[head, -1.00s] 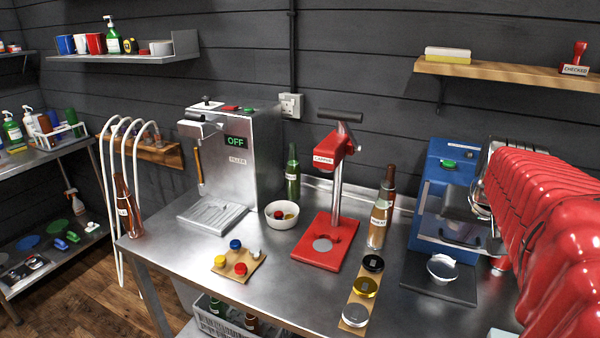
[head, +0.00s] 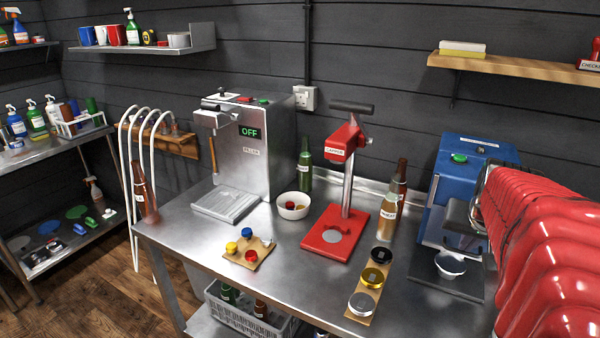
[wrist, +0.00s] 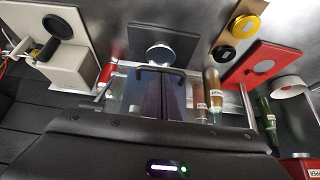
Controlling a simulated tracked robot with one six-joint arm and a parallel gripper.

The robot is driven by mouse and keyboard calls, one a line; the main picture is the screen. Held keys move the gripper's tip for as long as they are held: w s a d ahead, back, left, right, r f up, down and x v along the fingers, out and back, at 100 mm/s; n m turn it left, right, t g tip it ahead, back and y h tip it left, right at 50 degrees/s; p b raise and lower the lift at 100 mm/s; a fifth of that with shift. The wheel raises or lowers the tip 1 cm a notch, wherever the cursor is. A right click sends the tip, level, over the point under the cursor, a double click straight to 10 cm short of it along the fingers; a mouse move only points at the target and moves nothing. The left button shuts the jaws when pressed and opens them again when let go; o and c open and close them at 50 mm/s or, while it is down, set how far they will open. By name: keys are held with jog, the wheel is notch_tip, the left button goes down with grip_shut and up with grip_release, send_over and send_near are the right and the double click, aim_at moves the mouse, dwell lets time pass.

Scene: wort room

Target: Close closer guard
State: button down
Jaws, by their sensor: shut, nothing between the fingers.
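The closer is the blue machine (head: 482,165) with a green button on top, at the right of the steel bench. Its guard (head: 457,237) is a see-through panel with a dark bar handle across the front. In the wrist view the handle (wrist: 160,71) lies just beyond my fingertips. My gripper (wrist: 167,84) is shut and empty, its dark fingers close behind the handle; I cannot tell whether they touch it. A silver cup-like piece (head: 450,265) sits on the closer's dark base plate. My red arm and the gripper hide part of the closer's front, and the guard's exact angle is unclear.
Left of the closer stand brown bottles (head: 391,208), the red capper (head: 336,236) and a board of round lids (head: 372,280). The filler (head: 250,150), reading OFF, is farther left. A wooden shelf (head: 520,68) hangs above the closer. Some bench front is clear.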

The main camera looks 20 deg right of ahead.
jog(key=shift+s+a+f, duration=0.15)
jog(key=shift+f, duration=0.35)
notch_tip(320, 180, up, 11)
